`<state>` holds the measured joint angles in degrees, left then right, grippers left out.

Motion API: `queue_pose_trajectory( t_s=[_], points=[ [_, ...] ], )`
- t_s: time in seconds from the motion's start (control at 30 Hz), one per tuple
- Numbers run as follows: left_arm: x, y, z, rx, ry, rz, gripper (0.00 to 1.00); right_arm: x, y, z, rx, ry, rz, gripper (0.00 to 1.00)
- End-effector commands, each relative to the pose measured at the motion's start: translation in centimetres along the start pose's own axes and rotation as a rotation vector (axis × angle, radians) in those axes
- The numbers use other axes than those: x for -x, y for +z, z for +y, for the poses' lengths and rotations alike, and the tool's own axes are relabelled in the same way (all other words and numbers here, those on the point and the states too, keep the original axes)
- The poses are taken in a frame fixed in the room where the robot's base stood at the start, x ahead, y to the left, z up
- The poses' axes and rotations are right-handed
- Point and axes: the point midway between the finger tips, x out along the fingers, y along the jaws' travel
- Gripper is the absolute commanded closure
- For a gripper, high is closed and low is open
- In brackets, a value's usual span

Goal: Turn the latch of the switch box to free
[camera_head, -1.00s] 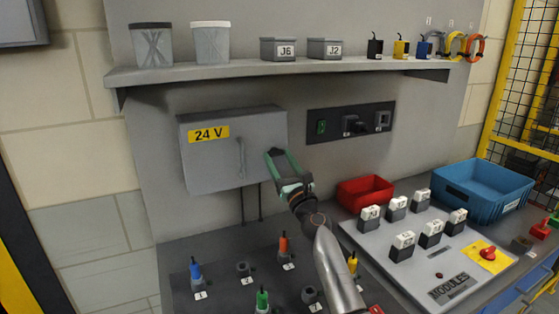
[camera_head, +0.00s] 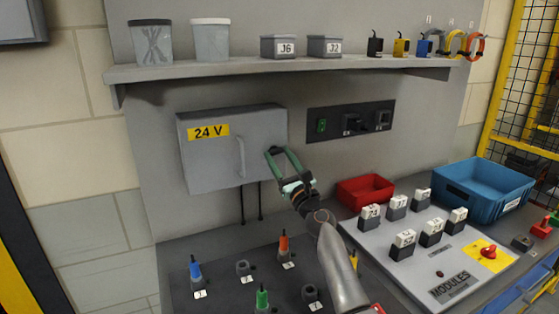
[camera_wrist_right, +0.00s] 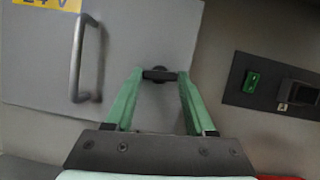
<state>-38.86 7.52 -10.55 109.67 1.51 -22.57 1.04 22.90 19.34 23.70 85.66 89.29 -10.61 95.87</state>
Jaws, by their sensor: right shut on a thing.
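The switch box is a grey wall box (camera_head: 215,165) with a yellow "24 V" label and a bar handle (camera_head: 240,157). Its door looks shut. In the right wrist view the box face (camera_wrist_right: 40,75) fills the left and middle. The black latch (camera_wrist_right: 160,74) sits near the door's right edge, with its bar running across between the fingertips. My right gripper (camera_head: 279,151), with green fingers, is at that right edge. In the wrist view its fingertips (camera_wrist_right: 161,72) are shut on the latch's ends. My left gripper is not in view.
A dark panel with switches (camera_head: 350,122) is on the wall to the right of the box. A shelf (camera_head: 290,70) with containers runs above. Below are pegs on the bench, a modules board (camera_head: 445,285), a red bin (camera_head: 365,190) and a blue crate (camera_head: 485,185).

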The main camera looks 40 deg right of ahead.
Motion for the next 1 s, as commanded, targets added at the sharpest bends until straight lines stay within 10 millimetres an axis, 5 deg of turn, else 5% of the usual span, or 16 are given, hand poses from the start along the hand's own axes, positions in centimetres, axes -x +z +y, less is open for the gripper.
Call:
queue_pose_trajectory(
  t_s=[1.0],
  points=[
    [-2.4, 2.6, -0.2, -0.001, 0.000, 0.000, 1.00, -0.2, 0.4, -0.8, 0.870, 0.359, 0.001, 1.00]
  ],
)
